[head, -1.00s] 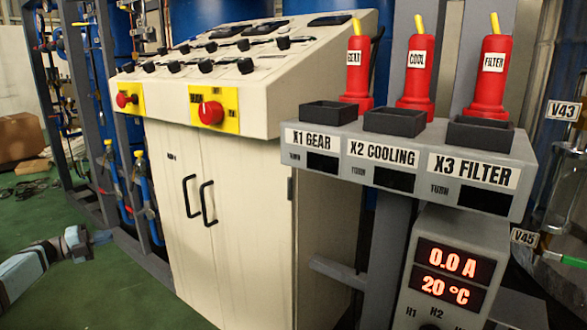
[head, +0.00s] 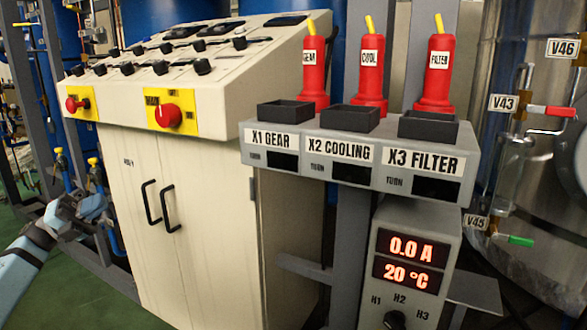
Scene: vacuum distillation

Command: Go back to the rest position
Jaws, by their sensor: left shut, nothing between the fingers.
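My left gripper (head: 88,207) is at the left edge of the head view, at the end of my light blue-grey arm. It is shut and empty, in front of the blue pipework and left of the cream control cabinet (head: 190,220). It appears apart from the cabinet, though the exact gap is hard to judge. My right gripper is not in view.
The cabinet has a red knob (head: 168,115) and black door handles. Valves V43 and V45 stand right, beside a steel vessel (head: 555,190). Green floor shows lower left.

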